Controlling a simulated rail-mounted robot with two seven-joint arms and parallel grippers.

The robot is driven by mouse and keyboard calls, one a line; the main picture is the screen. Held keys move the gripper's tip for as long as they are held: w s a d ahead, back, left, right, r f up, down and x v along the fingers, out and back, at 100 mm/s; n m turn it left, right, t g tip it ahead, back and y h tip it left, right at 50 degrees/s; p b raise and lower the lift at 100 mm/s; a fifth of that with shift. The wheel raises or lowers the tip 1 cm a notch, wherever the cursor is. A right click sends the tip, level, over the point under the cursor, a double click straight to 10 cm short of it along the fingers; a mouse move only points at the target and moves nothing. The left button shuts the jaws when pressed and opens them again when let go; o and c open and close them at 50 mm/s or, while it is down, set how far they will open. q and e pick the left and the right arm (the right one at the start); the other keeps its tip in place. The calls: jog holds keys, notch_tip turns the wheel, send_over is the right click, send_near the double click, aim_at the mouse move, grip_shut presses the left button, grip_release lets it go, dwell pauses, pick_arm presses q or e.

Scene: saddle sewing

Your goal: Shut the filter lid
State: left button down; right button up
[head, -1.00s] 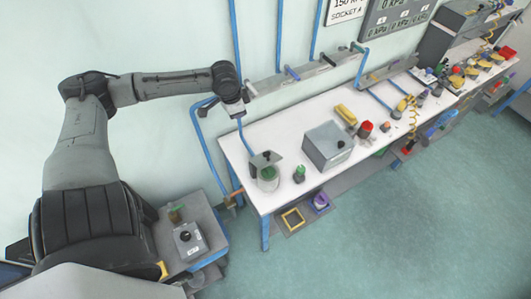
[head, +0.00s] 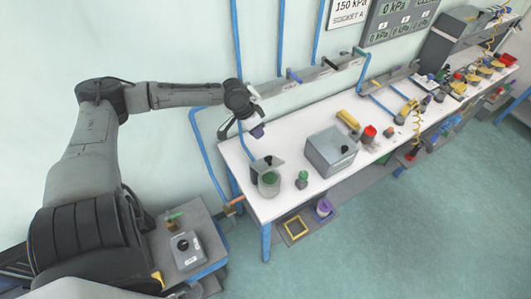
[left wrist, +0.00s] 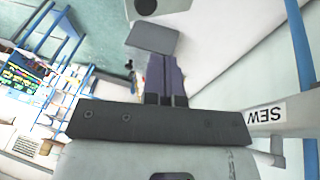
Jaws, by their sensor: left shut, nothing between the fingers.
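The filter (head: 269,184) is a grey canister with green inside, at the near left end of the white bench. Its dark grey lid (head: 266,163) stands raised at the canister's back, so the filter is open. My left gripper (head: 257,132) is above and behind the lid in the head view, apart from it, shut and empty. In the left wrist view, the shut purple-grey fingers (left wrist: 164,78) point toward a grey plate (left wrist: 152,38), which looks like the lid. The fingers overlap its lower edge there; I cannot tell contact. My right gripper is in neither view.
A small green-topped item (head: 302,179) and a large grey box (head: 330,150) stand right of the filter. A yellow item (head: 348,119) and a red-topped jar (head: 368,135) stand farther along. Blue pipes (head: 209,155) run up the wall by the bench's left end.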

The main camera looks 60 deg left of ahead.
aim_at(270, 156)
pick_arm(q)
jog(key=shift+w+d+f, duration=0.2)
jog(key=shift+d+f, duration=0.35)
jog(key=shift+f, duration=0.55)
jog(key=shift+w+d+f, duration=0.2)
jog(key=shift+d+f, duration=0.4)
jog(key=shift+f, duration=0.55)
jog(key=shift+w+d+f, duration=0.2)
jog(key=shift+d+f, duration=0.35)
jog(key=shift+f, duration=0.55)
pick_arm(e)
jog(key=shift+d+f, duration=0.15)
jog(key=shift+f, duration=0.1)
pick_arm(q)
jog(key=shift+d, duration=0.15)
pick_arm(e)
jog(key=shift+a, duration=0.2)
